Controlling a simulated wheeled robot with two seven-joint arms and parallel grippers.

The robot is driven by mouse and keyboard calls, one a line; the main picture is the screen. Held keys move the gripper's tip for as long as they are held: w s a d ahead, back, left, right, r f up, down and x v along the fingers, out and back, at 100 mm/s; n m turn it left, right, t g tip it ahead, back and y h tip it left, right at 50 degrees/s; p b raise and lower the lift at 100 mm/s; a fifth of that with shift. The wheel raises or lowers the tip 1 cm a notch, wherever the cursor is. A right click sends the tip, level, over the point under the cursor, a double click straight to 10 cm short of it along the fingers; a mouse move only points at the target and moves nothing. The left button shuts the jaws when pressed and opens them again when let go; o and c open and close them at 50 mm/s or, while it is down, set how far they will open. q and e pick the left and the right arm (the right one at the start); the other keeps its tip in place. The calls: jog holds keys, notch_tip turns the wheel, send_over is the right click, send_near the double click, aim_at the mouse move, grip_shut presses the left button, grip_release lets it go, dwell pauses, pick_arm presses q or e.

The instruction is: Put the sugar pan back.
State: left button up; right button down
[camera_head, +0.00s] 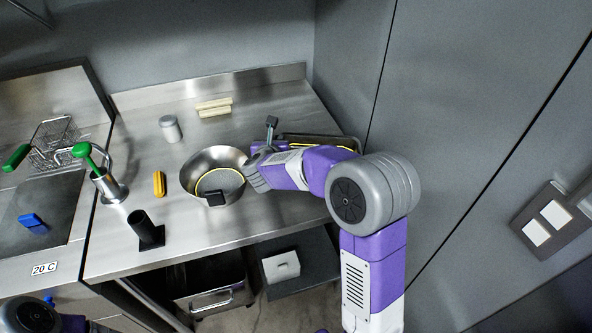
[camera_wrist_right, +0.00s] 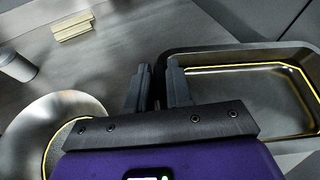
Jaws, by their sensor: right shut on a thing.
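A rectangular steel pan with a yellow line around its inside (camera_wrist_right: 250,82) lies at the right in the right wrist view. I take it for the sugar pan, and it looks empty there. In the head view the pan (camera_head: 330,139) sits at the right back of the steel counter, partly hidden by my right arm. My right gripper (camera_wrist_right: 162,82) is at the pan's left edge, its fingers close together and shut on what appears to be the pan's rim. The exact contact is hard to see. My left gripper is not in view; only part of my left arm shows.
A steel bowl (camera_head: 193,170) with a yellow ring inside stands left of my right gripper. A grey canister (camera_head: 170,128), cream blocks (camera_head: 214,107), a yellow object (camera_head: 159,183) and a black cylinder (camera_head: 146,230) stand on the counter (camera_head: 270,215). A wall (camera_head: 450,100) rises at the right.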

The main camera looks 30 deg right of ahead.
notch_tip(320, 180, down, 8)
jog(key=shift+r+b, duration=0.2)
jog(key=shift+b, duration=0.8)
jog(key=c, duration=1)
grip_release()
jog(key=shift+c, duration=0.2)
